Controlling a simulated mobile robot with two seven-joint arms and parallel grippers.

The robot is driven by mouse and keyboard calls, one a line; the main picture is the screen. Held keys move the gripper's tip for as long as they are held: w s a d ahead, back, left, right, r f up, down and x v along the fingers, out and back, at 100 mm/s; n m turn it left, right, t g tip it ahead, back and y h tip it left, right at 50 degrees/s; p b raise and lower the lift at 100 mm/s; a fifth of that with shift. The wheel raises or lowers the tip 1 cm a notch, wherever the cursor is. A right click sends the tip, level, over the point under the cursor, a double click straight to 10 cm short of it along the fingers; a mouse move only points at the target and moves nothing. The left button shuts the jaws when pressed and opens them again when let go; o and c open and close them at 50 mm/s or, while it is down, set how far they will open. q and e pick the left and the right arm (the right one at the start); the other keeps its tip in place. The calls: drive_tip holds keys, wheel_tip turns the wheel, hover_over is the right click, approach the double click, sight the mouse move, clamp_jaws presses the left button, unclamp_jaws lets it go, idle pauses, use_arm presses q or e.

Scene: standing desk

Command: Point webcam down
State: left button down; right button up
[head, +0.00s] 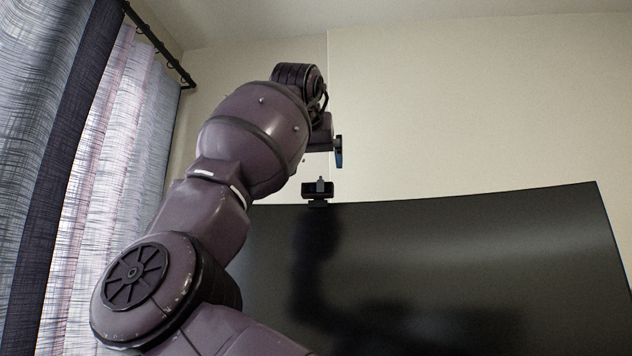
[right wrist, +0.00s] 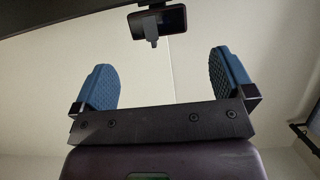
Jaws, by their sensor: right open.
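The webcam (head: 318,188) is a small black box on the top edge of the monitor (head: 480,255), with a small upright tab on it. My right gripper (head: 338,150) is above it, slightly to the right in the head view, and apart from it. In the right wrist view the webcam (right wrist: 172,20) is at the top centre, its grey tab toward the gap between the fingers. My right gripper (right wrist: 160,62) is open and empty there, its blue ridged pads on either side of that gap. My left gripper is not in view.
The wide curved monitor fills the lower right of the head view; its dark screen reflects my arm. Curtains (head: 60,150) hang at the left from a black rod (head: 160,45). The wall (head: 470,100) above the monitor is bare, with free room right of the gripper.

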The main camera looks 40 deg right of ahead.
sight(317, 182)
drive_tip(key=p+x, duration=0.1)
drive_tip(key=x, duration=0.6)
drive_tip(key=shift+w+d, duration=0.15)
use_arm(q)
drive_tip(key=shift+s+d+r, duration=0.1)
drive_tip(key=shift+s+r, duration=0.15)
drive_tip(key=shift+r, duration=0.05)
